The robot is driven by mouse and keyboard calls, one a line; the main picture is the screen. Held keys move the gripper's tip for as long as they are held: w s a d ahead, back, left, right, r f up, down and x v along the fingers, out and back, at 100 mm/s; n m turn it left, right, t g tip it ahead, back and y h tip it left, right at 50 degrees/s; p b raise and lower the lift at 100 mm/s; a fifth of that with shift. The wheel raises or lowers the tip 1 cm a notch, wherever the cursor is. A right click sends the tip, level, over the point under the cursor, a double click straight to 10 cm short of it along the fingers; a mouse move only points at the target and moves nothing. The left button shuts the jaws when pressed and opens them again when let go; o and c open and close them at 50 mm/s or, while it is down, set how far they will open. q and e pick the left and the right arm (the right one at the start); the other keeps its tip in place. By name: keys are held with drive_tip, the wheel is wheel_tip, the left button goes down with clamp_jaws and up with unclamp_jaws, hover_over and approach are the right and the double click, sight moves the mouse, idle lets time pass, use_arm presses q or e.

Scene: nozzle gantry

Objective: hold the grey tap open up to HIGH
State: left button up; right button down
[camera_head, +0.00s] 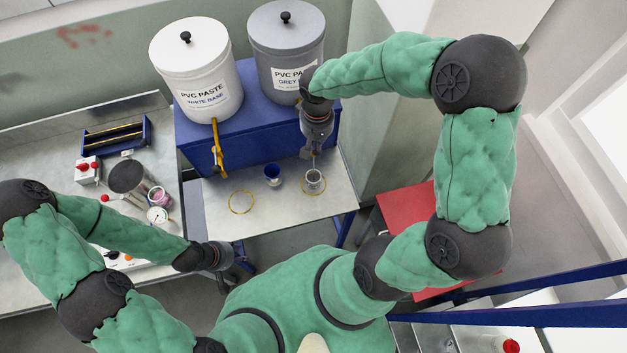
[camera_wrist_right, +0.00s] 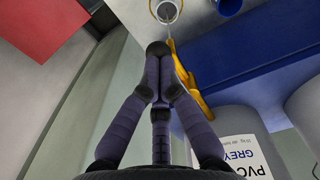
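The grey drum (camera_head: 287,45), labelled PVC PASTE GREY, stands on a blue stand; it shows upside down in the right wrist view (camera_wrist_right: 235,130). Its yellow tap (camera_wrist_right: 190,85) is mostly hidden in the head view. My right gripper (camera_wrist_right: 158,48) has its fingertips together, close beside the tap; I cannot tell whether they touch it. A small can (camera_head: 314,181) stands under the tap, also in the wrist view (camera_wrist_right: 165,9). A thin grey line, apparently a stream, runs down to it. Its fill level and HIGH mark are unreadable. My left gripper (camera_head: 228,256) is low at left, fingers unclear.
The white drum (camera_head: 190,60) with its yellow tap (camera_head: 217,155) stands left of the grey drum. A blue cup (camera_head: 272,175) and a yellow ring (camera_head: 241,201) are on the metal shelf (camera_head: 215,190). A cluttered bench is at left, a red surface (camera_head: 405,206) at right.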

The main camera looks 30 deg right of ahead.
idle(0.5)
drive_tip(key=shift+r+p, duration=1.45)
drive_tip(key=shift+r, duration=0.8)
wheel_tip(320, 180, up, 5)
drive_tip(key=p, duration=0.3)
